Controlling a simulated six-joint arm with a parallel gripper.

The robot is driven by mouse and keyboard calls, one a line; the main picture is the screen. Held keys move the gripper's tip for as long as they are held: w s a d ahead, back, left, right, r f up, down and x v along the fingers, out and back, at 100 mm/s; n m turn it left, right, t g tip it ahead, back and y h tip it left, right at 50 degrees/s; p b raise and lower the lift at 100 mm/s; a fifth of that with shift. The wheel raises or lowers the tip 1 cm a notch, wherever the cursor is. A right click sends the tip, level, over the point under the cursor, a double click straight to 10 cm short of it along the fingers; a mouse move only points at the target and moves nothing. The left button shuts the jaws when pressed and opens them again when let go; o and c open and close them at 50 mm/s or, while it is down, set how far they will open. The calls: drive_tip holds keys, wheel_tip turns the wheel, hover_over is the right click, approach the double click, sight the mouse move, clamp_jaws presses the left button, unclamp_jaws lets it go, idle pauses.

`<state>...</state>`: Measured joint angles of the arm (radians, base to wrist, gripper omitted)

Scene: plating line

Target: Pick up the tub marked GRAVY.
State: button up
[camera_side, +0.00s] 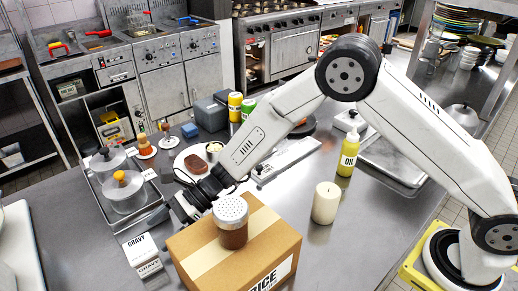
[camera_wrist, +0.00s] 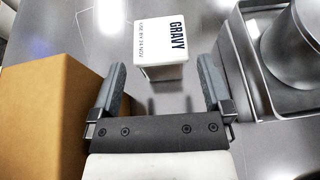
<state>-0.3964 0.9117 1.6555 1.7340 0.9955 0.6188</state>
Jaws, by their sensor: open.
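The GRAVY tub (camera_side: 142,254) is a small white box-shaped tub with black lettering. It stands on the steel counter left of the cardboard box in the side view. In the wrist view the tub (camera_wrist: 160,42) is ahead of my gripper (camera_wrist: 163,82), roughly between the lines of its two fingers but beyond their tips. My gripper is open and empty. In the side view the gripper (camera_side: 182,208) is low behind the cardboard box, and the box hides part of it.
The cardboard box (camera_side: 275,250) marked RICE carries a shaker (camera_side: 231,222) and stands close beside my gripper. A metal tray (camera_side: 158,217) with lidded pots is on the other side. A candle (camera_side: 326,203) and an OIL bottle (camera_side: 348,155) stand to the right.

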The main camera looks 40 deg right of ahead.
sight(142, 247)
drive_tip(key=shift+x, duration=3.1)
drive_tip(key=c, duration=1.1)
drive_tip(key=shift+r, duration=0.15)
drive_tip(key=shift+r, duration=4.95)
